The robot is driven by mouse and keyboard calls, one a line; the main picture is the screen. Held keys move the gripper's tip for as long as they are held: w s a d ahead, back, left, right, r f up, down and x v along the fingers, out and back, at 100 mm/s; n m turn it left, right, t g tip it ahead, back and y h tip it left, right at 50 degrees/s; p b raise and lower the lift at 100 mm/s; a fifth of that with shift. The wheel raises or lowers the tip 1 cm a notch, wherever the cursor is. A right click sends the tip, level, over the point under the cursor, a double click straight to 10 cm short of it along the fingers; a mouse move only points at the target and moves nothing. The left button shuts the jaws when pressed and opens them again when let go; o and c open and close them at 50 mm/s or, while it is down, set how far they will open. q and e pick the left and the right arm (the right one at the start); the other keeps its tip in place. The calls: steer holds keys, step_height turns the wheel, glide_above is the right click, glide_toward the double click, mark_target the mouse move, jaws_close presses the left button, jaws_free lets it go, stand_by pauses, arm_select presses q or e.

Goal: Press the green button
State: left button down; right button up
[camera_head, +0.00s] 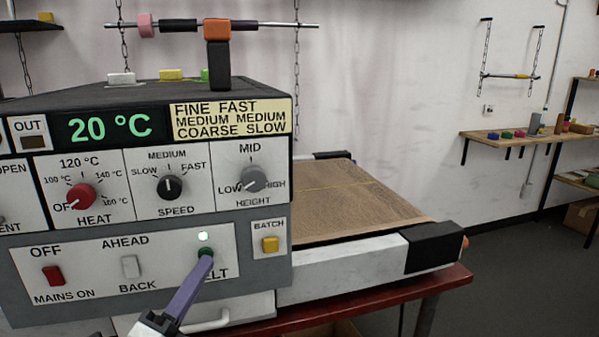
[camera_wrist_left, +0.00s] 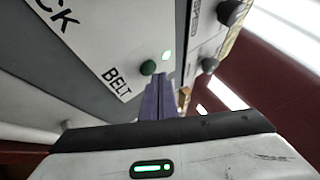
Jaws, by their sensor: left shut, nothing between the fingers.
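The green button (camera_head: 207,253) sits above the BELT label on the lower panel of the grey machine (camera_head: 258,290). A small light (camera_head: 203,236) above the button is lit pale green. My left gripper (camera_head: 204,262) is shut, with its purple fingers together and their tips at the button in the head view, covering its lower part. In the left wrist view the green button (camera_wrist_left: 148,68) shows just beyond the fingertips (camera_wrist_left: 160,78). I cannot tell if the tips touch it. My right gripper is not in view.
A red switch (camera_head: 53,275), a grey switch (camera_head: 130,266) and a yellow BATCH button (camera_head: 270,244) are on the same panel. Knobs sit above, under a display reading 20 °C. A brown belt (camera_head: 345,200) extends right on a red table (camera_head: 370,298).

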arm_select(q)
steer(key=shift+w, duration=0.2)
stand_by(0.5)
steer(key=shift+w+a, duration=0.1)
steer(key=shift+w, duration=0.15)
steer(key=shift+s, duration=0.45)
steer(key=s+d+p, duration=0.1)
steer(key=s+d, duration=0.1)
steer(key=s, duration=0.3)
steer(key=shift+s, duration=0.4)
